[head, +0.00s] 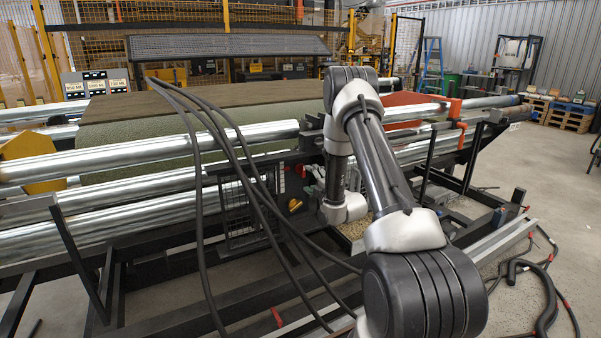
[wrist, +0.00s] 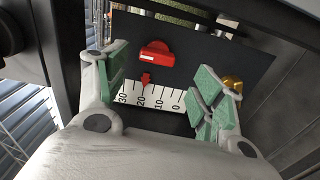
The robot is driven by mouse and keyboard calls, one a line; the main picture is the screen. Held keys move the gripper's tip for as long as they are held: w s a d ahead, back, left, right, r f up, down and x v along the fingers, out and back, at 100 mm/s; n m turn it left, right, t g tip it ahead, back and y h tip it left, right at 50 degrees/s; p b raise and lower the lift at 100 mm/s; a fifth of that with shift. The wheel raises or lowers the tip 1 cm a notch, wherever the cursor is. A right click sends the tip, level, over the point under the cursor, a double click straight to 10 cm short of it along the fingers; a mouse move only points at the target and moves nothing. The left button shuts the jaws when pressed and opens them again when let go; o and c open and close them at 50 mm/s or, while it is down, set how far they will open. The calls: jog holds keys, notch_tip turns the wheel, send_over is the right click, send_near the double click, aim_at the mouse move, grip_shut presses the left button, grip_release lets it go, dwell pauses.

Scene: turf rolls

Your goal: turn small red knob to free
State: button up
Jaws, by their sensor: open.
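A small red knob (wrist: 156,54) with a raised bar grip sits on a dark panel (wrist: 205,55) in the wrist view. The bar lies roughly across the picture. A red arrow pointer (wrist: 146,79) is below it, over a white scale strip (wrist: 165,97) marked 30, 20, 10, 0; it points near 20. My gripper (wrist: 160,85) is open, with green pads left and right of the scale. The knob lies between and beyond the pads, and no contact shows. In the head view my arm's end is beside the machine, and the fingers cannot be made out.
A brass-coloured knob (wrist: 232,84) is close by my right finger. In the head view, long steel rollers (head: 120,160) and a dark frame surround the arm's end. Black cables (head: 205,230) hang in front. Open floor (head: 560,210) lies at the right.

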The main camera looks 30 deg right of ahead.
aim_at(304, 172)
jog(key=shift+n, duration=0.3)
jog(key=w, duration=0.7)
jog(key=shift+w+a+r, duration=0.15)
jog(key=shift+w, duration=0.25)
jog(key=c, duration=1)
